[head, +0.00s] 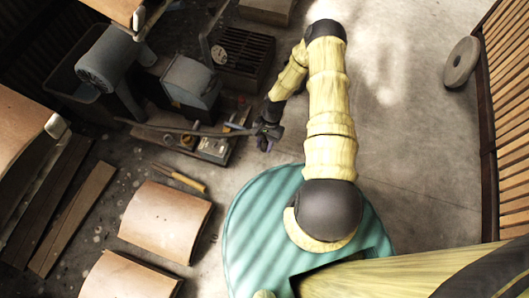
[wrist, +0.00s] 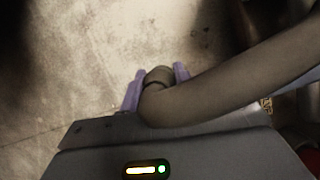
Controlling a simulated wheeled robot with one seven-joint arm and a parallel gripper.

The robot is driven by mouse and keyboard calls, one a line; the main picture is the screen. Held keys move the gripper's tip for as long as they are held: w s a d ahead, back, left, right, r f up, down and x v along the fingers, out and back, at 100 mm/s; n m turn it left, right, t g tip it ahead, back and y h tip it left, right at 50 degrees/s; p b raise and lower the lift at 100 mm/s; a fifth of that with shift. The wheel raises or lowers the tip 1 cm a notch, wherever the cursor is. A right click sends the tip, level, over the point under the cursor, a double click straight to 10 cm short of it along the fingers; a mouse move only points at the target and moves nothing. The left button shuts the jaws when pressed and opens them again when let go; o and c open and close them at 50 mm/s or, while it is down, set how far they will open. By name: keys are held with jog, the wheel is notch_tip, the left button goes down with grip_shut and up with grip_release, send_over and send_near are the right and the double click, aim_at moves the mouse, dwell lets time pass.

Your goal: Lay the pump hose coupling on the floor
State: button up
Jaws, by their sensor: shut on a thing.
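The pump hose coupling shows in the wrist view as a brownish, thick, curved tube (wrist: 235,82) with a rounded end between the purple fingertips. My gripper (wrist: 157,82) is shut on that end. The tube runs off to the upper right there. In the head view my gripper (head: 264,142) is left of centre, and the coupling appears as a long thin dark shape (head: 180,130) reaching left from it. Grey floor (wrist: 75,75) lies beyond the fingers in the wrist view. I cannot tell how high the coupling is above it.
Low trays with small items (head: 213,148) lie by the gripper. A grey motor-like machine (head: 190,82) and a slatted dark crate (head: 243,50) stand behind. Curved tan panels (head: 165,220) and planks (head: 72,220) lie at left. Bare floor (head: 420,130) is open at right, with a round disc (head: 461,62) by the slatted wall.

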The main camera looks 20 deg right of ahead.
aim_at(264, 149)
jog(key=shift+f, duration=0.6)
jog(key=shift+r, duration=0.1)
jog(key=shift+s, duration=0.1)
jog(key=shift+f+b, duration=1.2)
jog(key=shift+f, duration=0.7)
jog(key=shift+f, duration=0.1)
jog(key=o, duration=0.9)
